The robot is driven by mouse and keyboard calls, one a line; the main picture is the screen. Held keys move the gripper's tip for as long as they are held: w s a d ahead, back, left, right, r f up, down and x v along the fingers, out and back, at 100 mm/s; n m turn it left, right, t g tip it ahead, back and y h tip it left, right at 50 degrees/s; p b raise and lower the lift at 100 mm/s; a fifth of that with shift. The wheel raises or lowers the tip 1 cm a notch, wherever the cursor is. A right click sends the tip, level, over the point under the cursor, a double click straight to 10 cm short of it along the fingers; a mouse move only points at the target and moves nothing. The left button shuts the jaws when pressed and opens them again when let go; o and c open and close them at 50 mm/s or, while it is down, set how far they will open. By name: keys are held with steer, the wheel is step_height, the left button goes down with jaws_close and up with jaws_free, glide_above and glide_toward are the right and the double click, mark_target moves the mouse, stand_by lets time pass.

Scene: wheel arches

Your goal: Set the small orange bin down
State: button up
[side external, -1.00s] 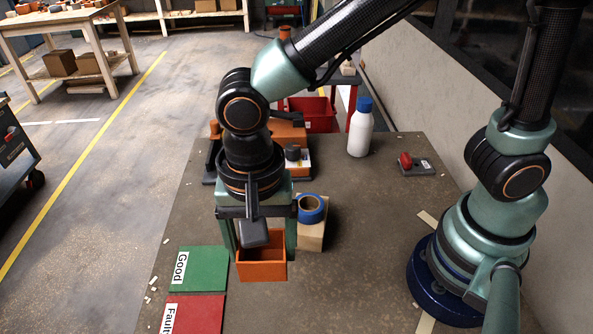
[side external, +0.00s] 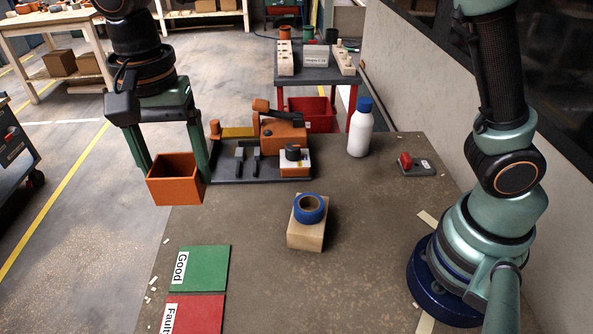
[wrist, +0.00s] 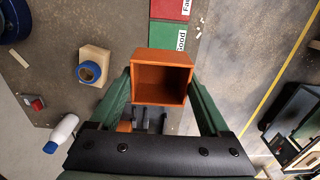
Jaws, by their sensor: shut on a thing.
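The small orange bin (side external: 174,181) is an open-topped, empty box. My gripper (side external: 176,170) is shut on it, with one green finger on each side. In the side view the bin is held up at the left edge of the table, upright or nearly so. In the wrist view the bin (wrist: 162,77) sits between the two fingers with its open inside facing the camera. The gap between the bin's underside and what is below is hard to judge.
A green "Good" plate (side external: 203,269) and a red "Fault" plate (side external: 195,314) lie at the table's front left. Blue tape (side external: 309,208) sits on a wooden block (side external: 306,236) mid-table. A dark fixture (side external: 262,150), white bottle (side external: 360,133) and red-button box (side external: 415,165) stand farther back.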

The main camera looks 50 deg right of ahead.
steer(key=w+f, duration=0.1)
steer(key=f, duration=0.5)
steer(key=w+f, duration=0.1)
steer(key=f, duration=0.6)
steer(key=w+f, duration=0.2)
steer(key=f, duration=0.5)
steer(key=shift+f, duration=0.25)
steer(key=shift+f, duration=0.15)
steer(key=o, duration=1.2)
steer(key=shift+c, duration=0.2)
